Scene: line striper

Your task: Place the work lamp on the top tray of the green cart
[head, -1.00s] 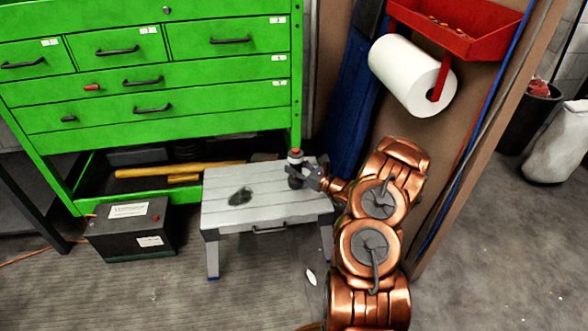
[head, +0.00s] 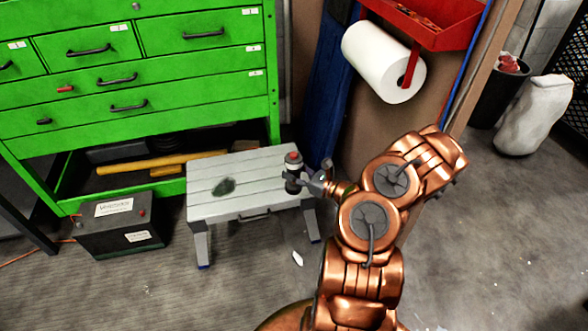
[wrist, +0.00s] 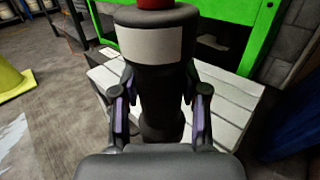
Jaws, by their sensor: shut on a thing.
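The work lamp (head: 293,172) is a dark cylinder with a pale band and a red top. It is upright at the right end of the grey step stool (head: 240,196). My gripper (head: 299,183) is shut on it from the right. In the wrist view the lamp (wrist: 154,75) stands between the two fingers (wrist: 158,112). I cannot tell whether its base touches the stool. The green cart (head: 190,83) stands behind the stool, with drawers and an open bottom shelf; its top tray is out of the head view.
A dark battery box (head: 120,227) is on the floor left of the stool. A paper towel roll (head: 384,62) and a red tray (head: 440,22) hang at the right. Floor in front of the stool is mostly clear.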

